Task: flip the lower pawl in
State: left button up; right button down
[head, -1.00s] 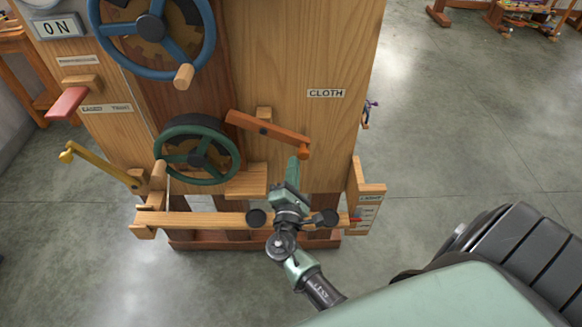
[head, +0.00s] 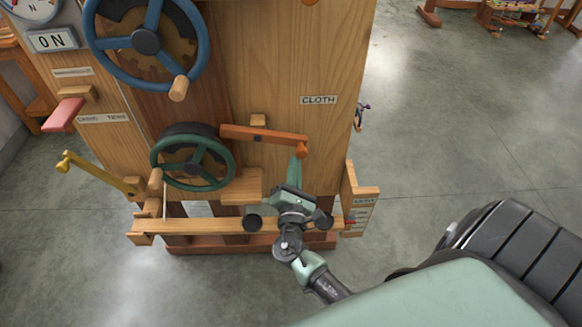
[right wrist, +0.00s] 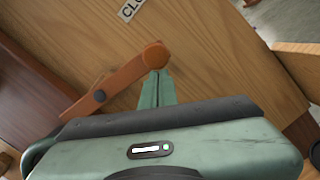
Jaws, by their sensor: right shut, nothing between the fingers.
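The lower pawl (head: 262,136) is an orange-brown wooden lever on the wooden panel, right of the green handwheel (head: 193,160). It slopes slightly down to the right. Its left end is close to the wheel's upper right; whether it meets the toothed disc behind the rim cannot be told. A round knob ends its right side. My right gripper (head: 296,167) is shut and empty, with its tips just under the knob, seemingly touching it. The right wrist view also shows the fingers (right wrist: 158,88) directly below the pawl's knob (right wrist: 155,54). My left gripper is out of view.
A blue handwheel (head: 145,40) is above the green one. A wooden ledge (head: 241,187) sits left of my right gripper, and a horizontal beam (head: 190,226) runs low across the front. A yellow lever (head: 95,173) stands at left. Floor is open at right.

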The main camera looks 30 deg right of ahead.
aim_at(299, 154)
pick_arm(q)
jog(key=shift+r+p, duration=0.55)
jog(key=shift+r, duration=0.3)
pick_arm(e)
jog(key=shift+s+d+r+n, duration=0.15)
jog(key=shift+d+r+n, duration=0.2)
jog(key=shift+r, duration=0.3)
jog(key=shift+s+d+r+n, duration=0.1)
jog(key=shift+r+n, duration=0.35)
jog(key=shift+r, duration=0.2)
jog(key=shift+r, duration=0.15)
